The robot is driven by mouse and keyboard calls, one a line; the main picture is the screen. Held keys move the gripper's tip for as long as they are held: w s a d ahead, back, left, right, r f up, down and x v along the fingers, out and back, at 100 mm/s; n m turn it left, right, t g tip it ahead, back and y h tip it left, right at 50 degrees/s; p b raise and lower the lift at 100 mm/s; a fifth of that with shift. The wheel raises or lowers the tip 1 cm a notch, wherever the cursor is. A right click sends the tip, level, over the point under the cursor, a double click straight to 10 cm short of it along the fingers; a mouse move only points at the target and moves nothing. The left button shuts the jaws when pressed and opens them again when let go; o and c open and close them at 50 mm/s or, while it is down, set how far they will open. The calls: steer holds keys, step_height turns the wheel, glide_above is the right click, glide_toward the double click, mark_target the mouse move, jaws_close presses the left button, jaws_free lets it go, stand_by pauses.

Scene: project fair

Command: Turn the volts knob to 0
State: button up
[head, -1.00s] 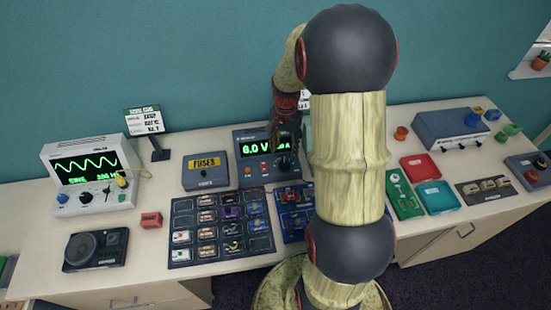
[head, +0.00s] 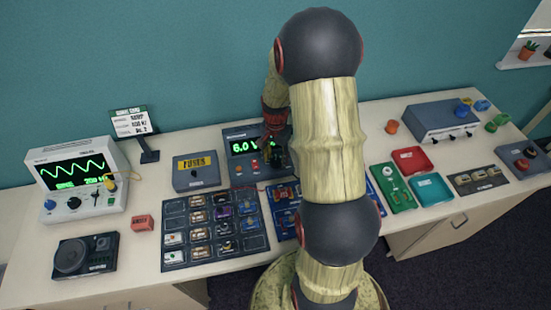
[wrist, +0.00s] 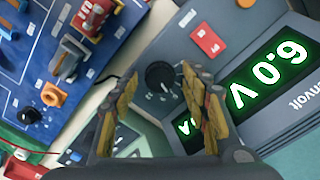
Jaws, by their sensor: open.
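The power supply (head: 233,136) stands at the back middle of the table, with a green display that reads 6.0 V in the wrist view (wrist: 270,75). Its black volts knob (wrist: 159,76) shows between my fingertips in the wrist view, with a white mark on it. My gripper (wrist: 158,88) is open, one finger on each side of the knob. I cannot tell whether either finger touches it. In the head view my gripper (head: 272,150) is in front of the panel's right side and hides the knob and part of the display.
A red switch (wrist: 207,40) sits beside the knob on the panel. A blue circuit board (wrist: 60,60) with several parts lies close by. The fuses box (head: 196,172) is left of the supply, and an oscilloscope (head: 75,180) stands further left.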

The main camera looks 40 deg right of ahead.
steer(key=shift+c, duration=0.6)
steer(key=c, duration=1)
steer(key=shift+n, duration=0.3)
steer(key=shift+c, duration=0.2)
steer(key=n+p, duration=0.1)
steer(key=n, duration=0.3)
steer(key=shift+r, duration=0.1)
steer(key=n+p, duration=0.1)
steer(key=n, duration=0.3)
steer(key=shift+n, duration=0.4)
steer(key=n+p, duration=0.1)
steer(key=n, duration=0.3)
steer(key=shift+n, duration=0.3)
steer(key=shift+n+p, duration=0.45)
steer(key=shift+n, duration=1.55)
